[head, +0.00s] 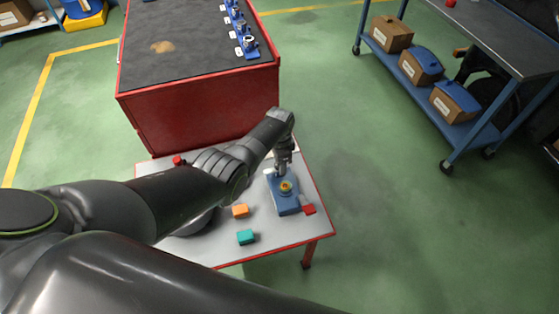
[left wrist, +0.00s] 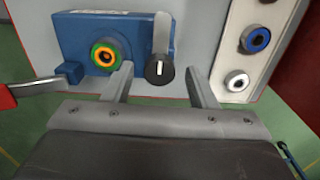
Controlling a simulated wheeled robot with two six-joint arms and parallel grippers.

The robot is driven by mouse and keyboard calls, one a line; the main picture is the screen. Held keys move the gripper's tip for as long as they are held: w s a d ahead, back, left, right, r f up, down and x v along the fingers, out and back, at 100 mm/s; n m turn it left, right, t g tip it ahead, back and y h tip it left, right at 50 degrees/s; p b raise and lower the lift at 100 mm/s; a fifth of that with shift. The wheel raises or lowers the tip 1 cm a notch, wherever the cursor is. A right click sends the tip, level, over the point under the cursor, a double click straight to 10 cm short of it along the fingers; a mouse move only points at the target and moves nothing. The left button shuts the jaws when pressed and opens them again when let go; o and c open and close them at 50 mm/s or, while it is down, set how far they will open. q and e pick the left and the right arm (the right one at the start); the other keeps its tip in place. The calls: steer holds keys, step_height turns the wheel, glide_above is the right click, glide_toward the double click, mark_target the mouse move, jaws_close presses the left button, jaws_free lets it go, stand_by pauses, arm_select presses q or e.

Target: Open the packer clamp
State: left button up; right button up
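The clamp is a blue block (head: 287,204) on the small light table, with a yellow-centred ring on top and a red piece (head: 310,209) beside its near end. In the left wrist view the blue block (left wrist: 75,38) carries an orange-and-green ring (left wrist: 105,54), and a thin metal lever with a red grip (left wrist: 8,97) reaches in from the left. A dark round knob with a white mark (left wrist: 160,70) shows beside the block under a grey upright bar. My left gripper (left wrist: 160,85) is open, its fingers apart on either side of the knob. My right gripper is out of view.
An orange block (head: 240,211), a teal block (head: 246,237) and a red knob-like piece (head: 178,160) are on the table (head: 215,250). A red cabinet (head: 200,108) stands behind it. A cart (head: 500,45) with boxes is at the right. Green floor lies clear between.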

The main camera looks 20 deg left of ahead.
arm_select(q)
steer(key=shift+r, duration=0.1)
steer(key=shift+r+p, duration=0.3)
step_height(320, 180, up, 17)
steer(key=p, duration=0.3)
steer(key=shift+f, duration=0.2)
stand_by(0.4)
